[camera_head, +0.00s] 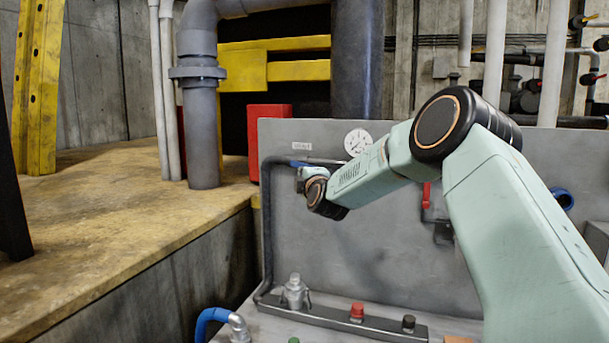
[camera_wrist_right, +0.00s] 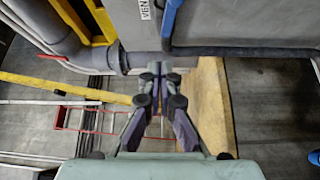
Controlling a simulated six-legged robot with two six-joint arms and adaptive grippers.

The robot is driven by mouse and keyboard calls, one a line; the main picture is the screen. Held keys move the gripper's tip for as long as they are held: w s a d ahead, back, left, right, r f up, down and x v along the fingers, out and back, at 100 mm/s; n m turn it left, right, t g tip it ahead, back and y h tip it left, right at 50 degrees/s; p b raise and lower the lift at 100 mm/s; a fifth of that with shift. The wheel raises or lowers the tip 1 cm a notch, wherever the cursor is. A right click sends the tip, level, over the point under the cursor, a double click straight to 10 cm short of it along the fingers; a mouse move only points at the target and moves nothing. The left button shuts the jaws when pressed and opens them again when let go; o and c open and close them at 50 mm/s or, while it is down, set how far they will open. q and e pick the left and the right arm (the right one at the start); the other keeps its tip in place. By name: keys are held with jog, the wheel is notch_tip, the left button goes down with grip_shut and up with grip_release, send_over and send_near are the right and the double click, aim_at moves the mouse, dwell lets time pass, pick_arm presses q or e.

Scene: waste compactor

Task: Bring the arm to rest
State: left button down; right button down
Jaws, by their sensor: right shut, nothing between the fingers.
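My right arm (camera_head: 385,162) is pale green with black joints. It comes in from the right of the head view and reaches left across the front of the grey panel. Its wrist end is near the panel's left side, and the fingers are hidden there. In the right wrist view my right gripper (camera_wrist_right: 158,70) is shut, with its dark fingers together and nothing between them. Below it the view shows floor and a yellowish ledge (camera_wrist_right: 212,105). My left gripper is in neither view.
The grey panel (camera_head: 390,240) carries a round gauge (camera_head: 357,141), a blue handle (camera_head: 300,163) and a red handle (camera_head: 426,195). A lower console has a red button (camera_head: 357,310) and a black one (camera_head: 408,322). A concrete ledge (camera_head: 110,220) and grey pipe (camera_head: 203,120) stand left.

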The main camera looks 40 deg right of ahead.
jog(key=s+a+f+m+g+y+b, duration=0.2)
jog(key=s+a+f+m, duration=0.2)
jog(key=a+f, duration=0.55)
jog(key=s+a+f+m+g+y+b, duration=0.25)
jog(key=s+a+f+m, duration=0.2)
jog(key=f, duration=0.95)
jog(key=s+a+f+m+g+y+b, duration=0.15)
jog(key=s+a+f+m, duration=0.25)
jog(key=a+f, duration=0.6)
jog(key=s+a+f+g+y+b, duration=0.1)
jog(key=s+a+f+g+b, duration=0.2)
jog(key=s+f, duration=0.8)
jog(key=s+a+f+g+b, duration=0.3)
jog(key=s+f+b, duration=0.3)
jog(key=s+f, duration=0.5)
jog(key=s+a+f+g+y+b, duration=0.1)
jog(key=s+a+f+g+b, duration=0.3)
jog(key=s+f, duration=0.8)
jog(key=s+b, duration=0.1)
jog(key=s, duration=0.4)
jog(key=shift+s+g+y, duration=0.3)
jog(key=shift+s, duration=0.1)
